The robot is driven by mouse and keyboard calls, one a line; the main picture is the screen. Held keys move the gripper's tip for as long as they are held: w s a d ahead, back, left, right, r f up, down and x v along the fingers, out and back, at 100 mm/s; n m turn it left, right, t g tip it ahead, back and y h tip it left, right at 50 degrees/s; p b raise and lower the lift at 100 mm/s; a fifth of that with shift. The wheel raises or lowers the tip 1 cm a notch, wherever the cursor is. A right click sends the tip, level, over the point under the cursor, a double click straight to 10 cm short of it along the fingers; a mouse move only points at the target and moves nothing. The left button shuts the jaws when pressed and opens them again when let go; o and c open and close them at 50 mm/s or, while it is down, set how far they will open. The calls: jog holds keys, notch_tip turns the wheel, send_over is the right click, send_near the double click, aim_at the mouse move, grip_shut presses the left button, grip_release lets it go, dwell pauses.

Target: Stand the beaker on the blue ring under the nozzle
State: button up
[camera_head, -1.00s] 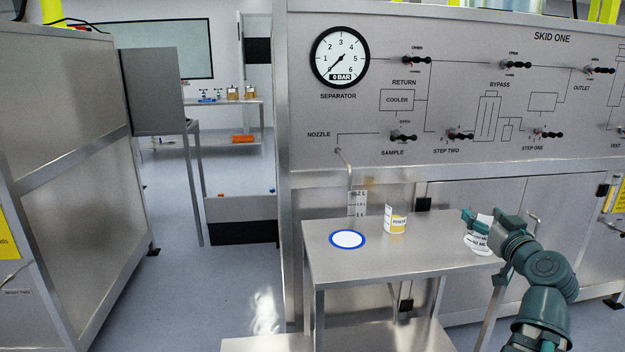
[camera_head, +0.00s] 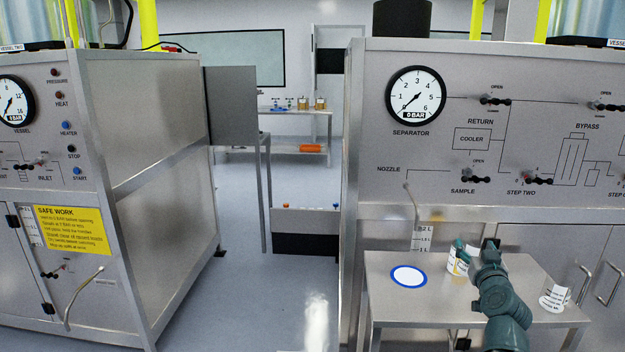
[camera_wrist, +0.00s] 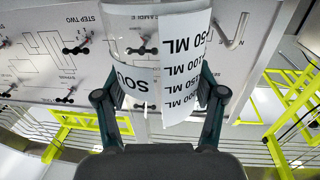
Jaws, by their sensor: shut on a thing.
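The beaker (camera_head: 453,264), with a white label and a yellow part, is on the steel table, partly hidden behind my gripper (camera_head: 462,251). In the wrist view the beaker (camera_wrist: 137,75) is clear, with a label starting "SOU" and an ML scale strip. My gripper (camera_wrist: 160,98) is shut on it, one finger at each side. I cannot tell whether its base touches the table. The blue ring (camera_head: 409,287), with a white middle, lies empty on the table, left of the beaker. The nozzle (camera_head: 410,195) is a thin bent pipe on the panel behind the ring.
A second labelled vessel (camera_head: 555,296) stands at the table's right side. A litre scale (camera_head: 421,238) is behind the table (camera_head: 385,307), below the nozzle. The tabletop between beaker and ring is clear. The skid panel (camera_head: 520,135) rises close behind.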

aim_at(485, 237)
jog(key=w+a+r+n+y+p, duration=0.15)
jog(key=w+a+p, duration=0.3)
jog(key=a, duration=0.85)
jog(key=w+a+r+n+y+p, duration=0.1)
jog(key=w+a+r+y+p, duration=0.25)
jog(key=a, duration=0.95)
jog(key=s+d+f+m+h+b, duration=0.1)
jog(key=s+d+h+b, duration=0.1)
jog(key=d, duration=0.7)
jog(key=s+d+f+m+h+b, duration=0.1)
jog(key=s+d+m+h+b, duration=0.1)
jog(key=d, duration=0.8)
jog(key=s+d+m+g+h+b, duration=0.1)
jog(key=s+d+h+b, duration=0.2)
jog(key=d, duration=0.6)
jog(key=shift+s+d+f+m+h+b, duration=0.15)
jog(key=shift+d+f+m+h+b, duration=0.25)
jog(key=shift+b, duration=0.55)
jog(key=s+d+f+h+b, duration=0.1)
jog(key=s+d+f+b, duration=0.1)
jog(key=s+d+b, duration=1)
jog(key=s+a+n+y+p, duration=0.1)
jog(key=y, duration=0.1)
jog(key=s+a+n+t+y+p, duration=0.1)
jog(key=s+a+y+p, duration=0.1)
jog(key=shift+a+r+n, duration=0.15)
jog(key=shift+a+n, duration=0.05)
jog(key=shift+n, duration=0.05)
